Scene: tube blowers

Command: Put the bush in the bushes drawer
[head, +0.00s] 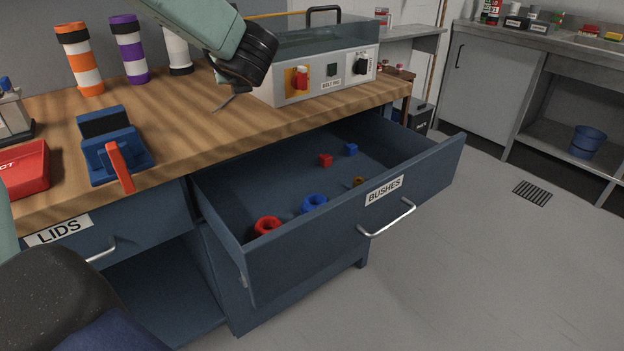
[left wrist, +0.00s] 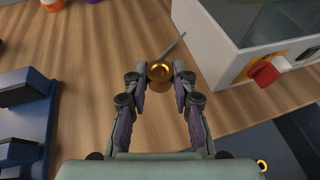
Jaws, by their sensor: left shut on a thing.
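The wooden bench top lies beneath. In the head view, part of my left arm's wrist shows over the bench, left of the white control box; the bush is hidden there. The bushes drawer (head: 350,226), dark blue and labelled BUSHES, is pulled open below the bench. It holds a red ring (head: 267,226), a blue ring (head: 314,203), a red block (head: 325,160), a blue block (head: 351,149) and a small gold piece (head: 358,182). My right gripper is not in view.
The control box (head: 325,78) stands on the bench (head: 190,115) behind the drawer. A blue vice (head: 112,150) with an orange handle is at the left. Striped cylinders (head: 130,50) stand at the back. A LIDS drawer (head: 95,232) is shut at lower left. The drawer's middle has free room.

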